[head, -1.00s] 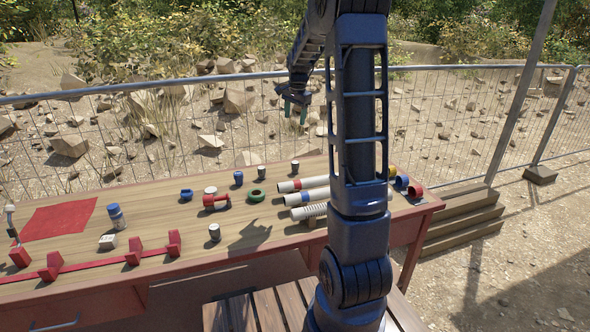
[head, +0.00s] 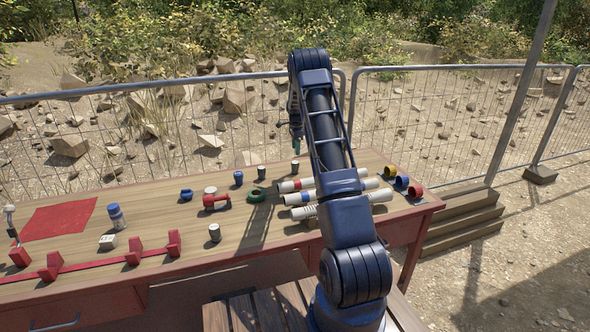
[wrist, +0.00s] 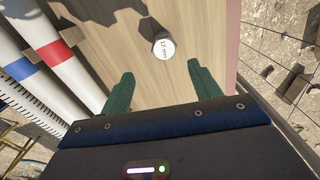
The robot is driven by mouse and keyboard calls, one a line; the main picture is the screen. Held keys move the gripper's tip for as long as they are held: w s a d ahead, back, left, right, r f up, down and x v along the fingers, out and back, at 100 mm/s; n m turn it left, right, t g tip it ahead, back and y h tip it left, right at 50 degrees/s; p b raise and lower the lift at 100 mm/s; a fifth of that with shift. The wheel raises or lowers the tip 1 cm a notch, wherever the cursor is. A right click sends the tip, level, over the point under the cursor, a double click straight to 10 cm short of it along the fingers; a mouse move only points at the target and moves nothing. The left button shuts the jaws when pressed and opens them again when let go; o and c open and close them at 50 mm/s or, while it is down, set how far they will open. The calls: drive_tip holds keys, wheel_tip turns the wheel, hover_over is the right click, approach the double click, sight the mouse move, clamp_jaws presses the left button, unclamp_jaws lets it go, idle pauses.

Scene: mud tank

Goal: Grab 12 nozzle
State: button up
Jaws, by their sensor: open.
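The 12 nozzle is a small dark cylinder with a white top marked "12 mm" (wrist: 163,48), upright on the wooden table in the wrist view. In the head view it appears to be the small grey cylinder (head: 295,168) near the table's far edge, behind the pipes. My gripper (wrist: 163,90) is open and empty, its two green fingers apart. The nozzle lies ahead of the gap between the fingertips and is not between them. In the head view my gripper (head: 296,146) hangs above that far edge, small and partly hard to make out.
White pipes (head: 297,199) with red and blue bands lie beside the nozzle, partly behind my arm. A green ring (head: 257,195), a similar small cylinder (head: 261,172) and a red fitting (head: 216,202) stand to the left. A wire fence (head: 180,140) runs behind the table.

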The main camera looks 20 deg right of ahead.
sight(295, 162)
drive_tip(key=shift+w+d+f, duration=0.1)
drive_tip(key=shift+w+f, duration=0.15)
drive_tip(key=shift+f, duration=0.35)
drive_tip(key=shift+w+d+f, duration=0.1)
drive_tip(key=shift+w+f, duration=0.1)
drive_tip(key=shift+f, duration=0.35)
wheel_tip(295, 162, down, 5)
drive_tip(key=shift+r, duration=0.1)
drive_tip(key=shift+a+f, duration=0.15)
drive_tip(key=shift+f, duration=1.2)
drive_tip(key=shift+a+f, duration=0.1)
drive_tip(key=shift+f, duration=1.25)
drive_tip(key=c, duration=1.1)
drive_tip(key=shift+r, duration=0.1)
